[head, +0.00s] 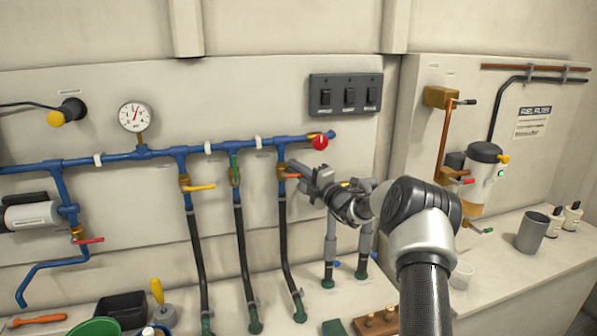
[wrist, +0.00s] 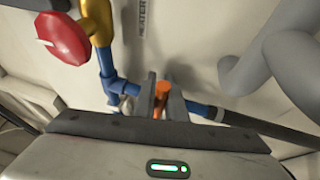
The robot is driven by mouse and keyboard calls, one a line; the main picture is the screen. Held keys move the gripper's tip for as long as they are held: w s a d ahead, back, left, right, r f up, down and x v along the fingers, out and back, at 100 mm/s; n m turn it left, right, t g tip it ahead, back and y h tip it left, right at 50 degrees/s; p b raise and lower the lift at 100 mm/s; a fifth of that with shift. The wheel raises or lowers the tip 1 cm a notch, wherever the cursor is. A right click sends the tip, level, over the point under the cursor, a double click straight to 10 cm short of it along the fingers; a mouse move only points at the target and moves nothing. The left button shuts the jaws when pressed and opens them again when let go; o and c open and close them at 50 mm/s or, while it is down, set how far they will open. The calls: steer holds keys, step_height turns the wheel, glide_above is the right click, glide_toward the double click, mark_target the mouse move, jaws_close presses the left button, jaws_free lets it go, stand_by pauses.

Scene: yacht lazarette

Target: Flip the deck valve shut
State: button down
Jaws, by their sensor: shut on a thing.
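An orange valve handle (head: 291,176) sits on the rightmost of the blue pipe drops, above a black hose. My gripper (head: 304,179) reaches it from the right. In the wrist view the orange handle (wrist: 161,96) stands between my two dark fingers (wrist: 164,99), which are shut on it. The handle points sideways in the head view, across its vertical pipe. No label naming the deck valve can be read.
A red round knob (head: 320,142) on the blue manifold is just above my gripper; it also shows in the wrist view (wrist: 64,36). Grey pipes (head: 331,240) stand below right.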

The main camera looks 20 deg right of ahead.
stand_by(0.3)
steer(key=c, duration=1.8)
jaws_free()
steer(key=shift+f, duration=0.1)
steer(key=b+v, duration=0.1)
steer(key=v, duration=1.6)
steer(key=shift+s, duration=0.2)
steer(key=shift+f, duration=0.15)
